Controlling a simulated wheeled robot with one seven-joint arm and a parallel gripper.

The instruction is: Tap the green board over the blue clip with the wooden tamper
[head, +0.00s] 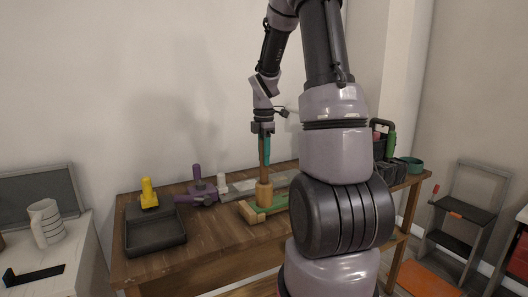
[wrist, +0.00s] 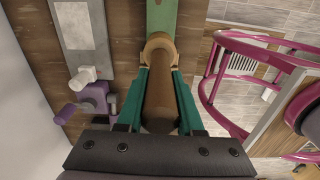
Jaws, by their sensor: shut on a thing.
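The wooden tamper (head: 264,190) stands upright, its wide head low at the green board (head: 274,210) on the workbench. I cannot tell whether the head touches the board. My gripper (head: 264,130) is shut on the tamper's handle from above. In the wrist view the teal fingers of my gripper (wrist: 160,82) flank the brown handle of the tamper (wrist: 160,102). The green board (wrist: 161,14) runs beyond the tamper's head there. A light wooden block (head: 248,213) sits at the board's near left end. I cannot make out the blue clip in either view.
A purple clamp (head: 199,190) and a grey metal plate (wrist: 78,28) lie left of the board. A dark tray (head: 154,236) and a yellow-handled tool (head: 148,193) are further left on the workbench (head: 190,262). A magenta tubular frame (wrist: 207,85) stands right in the wrist view.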

